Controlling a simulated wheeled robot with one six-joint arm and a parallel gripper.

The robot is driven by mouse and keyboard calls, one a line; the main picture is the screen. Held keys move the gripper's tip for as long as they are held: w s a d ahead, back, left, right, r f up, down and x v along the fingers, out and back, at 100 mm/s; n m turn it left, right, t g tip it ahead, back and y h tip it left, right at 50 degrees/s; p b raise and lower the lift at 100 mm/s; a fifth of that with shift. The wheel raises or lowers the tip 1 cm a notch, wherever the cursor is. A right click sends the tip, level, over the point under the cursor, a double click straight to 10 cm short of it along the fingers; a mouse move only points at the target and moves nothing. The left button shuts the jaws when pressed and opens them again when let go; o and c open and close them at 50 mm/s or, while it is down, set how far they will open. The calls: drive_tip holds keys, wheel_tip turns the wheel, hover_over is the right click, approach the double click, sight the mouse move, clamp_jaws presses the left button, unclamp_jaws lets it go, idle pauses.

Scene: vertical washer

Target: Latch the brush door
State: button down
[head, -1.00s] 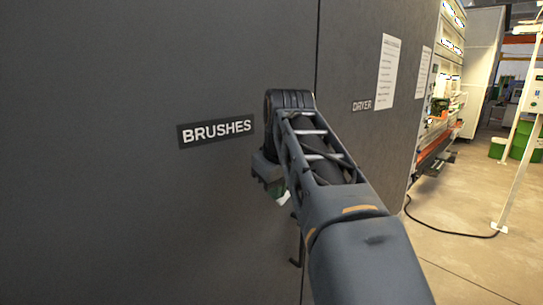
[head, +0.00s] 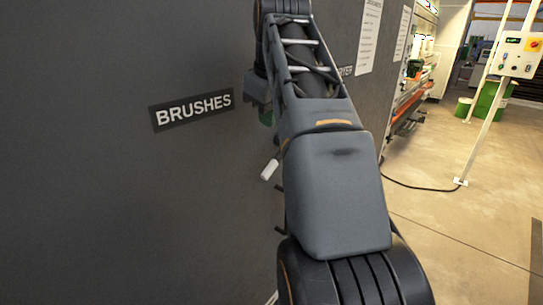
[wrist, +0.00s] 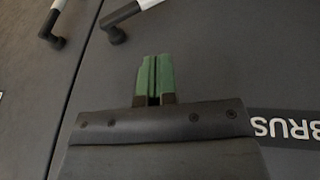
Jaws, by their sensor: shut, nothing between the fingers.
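The brush door (head: 90,200) is a large dark grey panel with a black "BRUSHES" label (head: 193,108). A latch handle with a white grip (head: 270,169) shows on it, low right of the label and beside my arm. In the wrist view a handle with a white grip and black end (wrist: 125,17) lies at the top, right of the door seam. My gripper (wrist: 155,62) has green fingertips held together with nothing between them. It points at the panel, apart from the handle; it also shows in the head view (head: 265,117), partly hidden. I cannot tell whether the door is latched.
A second handle (wrist: 53,32) sits across the seam (wrist: 82,60) in the wrist view. The dryer panel (head: 340,45) with white paper sheets stands right of my arm. A black cable (head: 425,187) lies on the floor at right, near a white post stand (head: 490,110).

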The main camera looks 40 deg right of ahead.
approach(271, 164)
drive_tip(key=a+x, duration=0.1)
drive_tip(key=x, duration=0.5)
drive_tip(key=shift+w+d+f, duration=0.2)
drive_tip(key=shift+d+f, duration=0.2)
drive_tip(key=shift+d, duration=0.1)
drive_tip(key=shift+f, duration=0.15)
